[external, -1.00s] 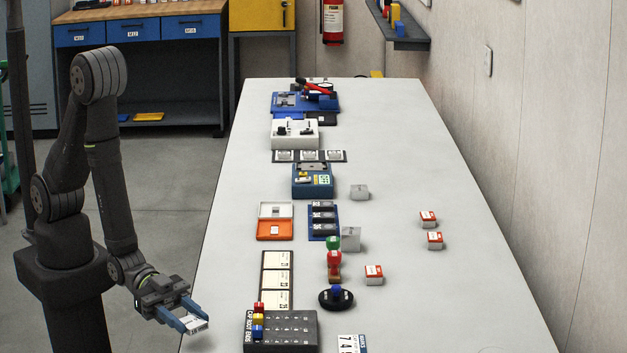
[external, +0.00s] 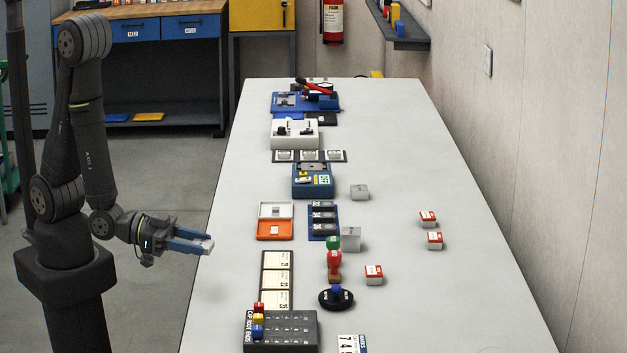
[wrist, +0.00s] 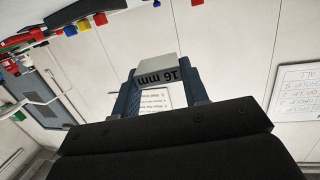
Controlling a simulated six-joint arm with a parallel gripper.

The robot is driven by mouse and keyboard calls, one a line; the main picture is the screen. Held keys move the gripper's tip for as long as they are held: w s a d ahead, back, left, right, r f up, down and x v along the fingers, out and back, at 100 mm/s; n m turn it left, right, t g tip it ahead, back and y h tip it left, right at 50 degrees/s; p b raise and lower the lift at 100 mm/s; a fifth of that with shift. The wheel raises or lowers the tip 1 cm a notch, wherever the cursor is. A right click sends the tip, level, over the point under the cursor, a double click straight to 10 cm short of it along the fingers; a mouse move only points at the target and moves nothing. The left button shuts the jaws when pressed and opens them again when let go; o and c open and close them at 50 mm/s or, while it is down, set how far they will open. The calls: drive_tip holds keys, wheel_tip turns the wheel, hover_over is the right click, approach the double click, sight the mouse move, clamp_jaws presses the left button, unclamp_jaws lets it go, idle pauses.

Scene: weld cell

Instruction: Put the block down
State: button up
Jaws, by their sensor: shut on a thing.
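In the external view the block (external: 209,246) is a small pale shape at the fingertips. It is held in the air at the left edge of the table (external: 400,310), apart from anything else. The fingers point to the right, roughly level.
An orange and white tray (external: 275,236), a blue rack (external: 323,238) and a column of cream cards (external: 277,282) lie near the left edge. A black labelled rack (external: 282,331) is at the front. Grey blocks (external: 351,240) stand mid-table. The right side is mostly clear.

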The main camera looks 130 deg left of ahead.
drive_tip(key=s+a+r+n+g+y, duration=0.1)
drive_tip(key=s+a+n+g+y, duration=0.1)
drive_tip(key=s, duration=0.4)
drive_tip(key=shift+a, duration=0.5)
drive_tip(key=shift+a, duration=0.1)
hover_over(223, 256)
wheel_tip(223, 256, down, 7)
drive_tip(key=shift+r, duration=0.1)
drive_tip(key=shift+f, duration=1.85)
drive_tip(key=shift+f, duration=0.1)
drive_tip(key=shift+f, duration=0.1)
drive_tip(key=o, duration=1)
